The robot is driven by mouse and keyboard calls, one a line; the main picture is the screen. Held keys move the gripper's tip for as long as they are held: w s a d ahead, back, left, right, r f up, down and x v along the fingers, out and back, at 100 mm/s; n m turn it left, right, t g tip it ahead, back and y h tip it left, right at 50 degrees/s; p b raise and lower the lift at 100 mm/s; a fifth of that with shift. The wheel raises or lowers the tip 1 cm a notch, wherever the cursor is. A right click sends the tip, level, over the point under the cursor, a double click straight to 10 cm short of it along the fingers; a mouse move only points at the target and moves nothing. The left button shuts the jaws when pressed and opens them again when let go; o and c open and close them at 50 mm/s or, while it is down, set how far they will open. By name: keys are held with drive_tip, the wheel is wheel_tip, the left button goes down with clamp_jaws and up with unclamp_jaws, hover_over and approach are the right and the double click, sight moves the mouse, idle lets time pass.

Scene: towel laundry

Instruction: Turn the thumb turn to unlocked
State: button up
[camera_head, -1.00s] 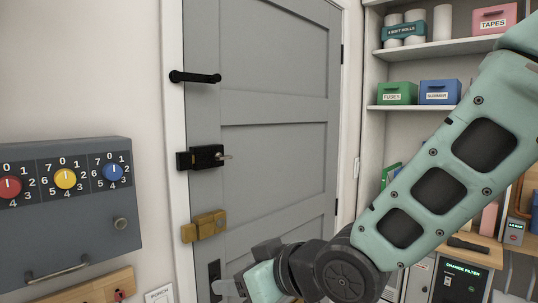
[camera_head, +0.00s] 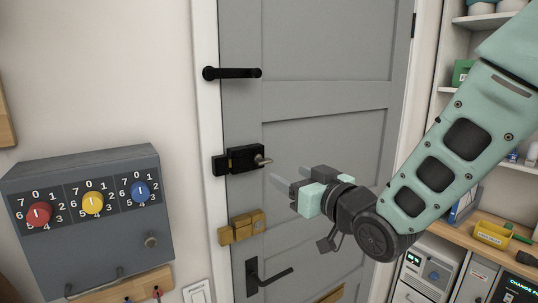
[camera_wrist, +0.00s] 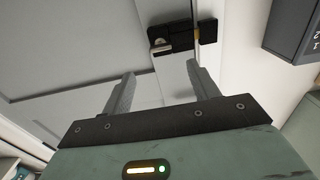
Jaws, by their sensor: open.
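The thumb turn (camera_head: 261,160) is a small metal lever on the black lock case (camera_head: 242,158) at the left edge of the grey door. In the head view it points to the right. In the wrist view the black lock (camera_wrist: 182,38) is beyond the fingertips, with the light-coloured thumb turn (camera_wrist: 165,49) at its lower left. My gripper (camera_head: 286,177) is open and empty, a little to the right of the thumb turn and slightly lower, apart from it.
A brass latch (camera_head: 242,227) and another black handle (camera_head: 268,276) are below. A grey box with coloured dials (camera_head: 90,222) hangs on the wall at left. Shelves and a worktop (camera_head: 485,250) are at right.

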sight(266, 163)
drive_tip(key=p+x, duration=0.4)
drive_tip(key=x, duration=0.4)
drive_tip(key=shift+w+a+r, duration=0.1)
drive_tip(key=shift+w+a, duration=0.1)
drive_tip(key=shift+a, duration=0.05)
drive_tip(key=shift+w+a+p, duration=0.3)
drive_tip(key=shift+w+p, duration=0.05)
drive_tip(key=shift+w, duration=0.1)
drive_tip(key=c, duration=1)
